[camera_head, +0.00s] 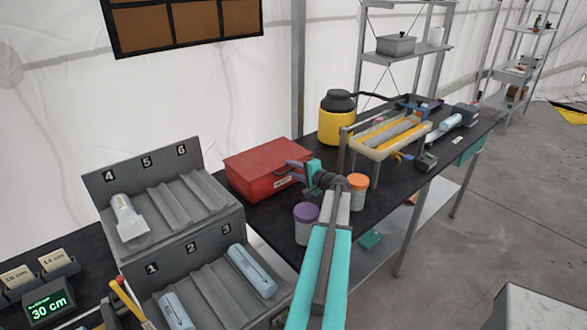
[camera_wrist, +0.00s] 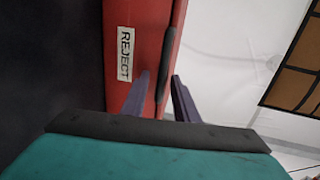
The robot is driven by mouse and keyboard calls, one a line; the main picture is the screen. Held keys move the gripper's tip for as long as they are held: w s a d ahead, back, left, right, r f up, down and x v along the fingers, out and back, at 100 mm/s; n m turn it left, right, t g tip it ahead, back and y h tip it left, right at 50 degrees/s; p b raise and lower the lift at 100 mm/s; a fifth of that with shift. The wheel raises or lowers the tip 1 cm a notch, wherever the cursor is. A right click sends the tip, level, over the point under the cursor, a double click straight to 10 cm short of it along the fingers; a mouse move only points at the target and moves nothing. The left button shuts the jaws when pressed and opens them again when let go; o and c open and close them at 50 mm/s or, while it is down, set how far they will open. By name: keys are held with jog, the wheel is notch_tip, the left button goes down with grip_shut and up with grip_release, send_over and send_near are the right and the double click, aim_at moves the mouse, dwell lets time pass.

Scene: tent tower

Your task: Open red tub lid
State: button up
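The red tub (camera_head: 262,172) stands on the black bench with its lid (camera_head: 263,157) shut. In the wrist view the tub's front (camera_wrist: 138,30) carries a white REJECT label (camera_wrist: 125,53), and a dark handle (camera_wrist: 165,65) shows along the lid's edge. My gripper (camera_head: 288,170) is at the tub's front right in the head view. Its purple fingers are apart with nothing held. In the wrist view the gripper (camera_wrist: 160,76) has one finger over the tub's front and the other past the lid's edge, with the handle seen between them. I cannot tell whether they touch it.
A purple-lidded jar (camera_head: 306,224) and an orange-lidded jar (camera_head: 357,191) stand close to my arm. A numbered grey rack (camera_head: 180,228) is at the left. A yellow canister (camera_head: 337,120) and a yellow-framed tray (camera_head: 391,138) stand behind to the right.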

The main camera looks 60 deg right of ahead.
jog(key=shift+f, duration=0.1)
grip_shut()
jog(key=shift+s, duration=0.1)
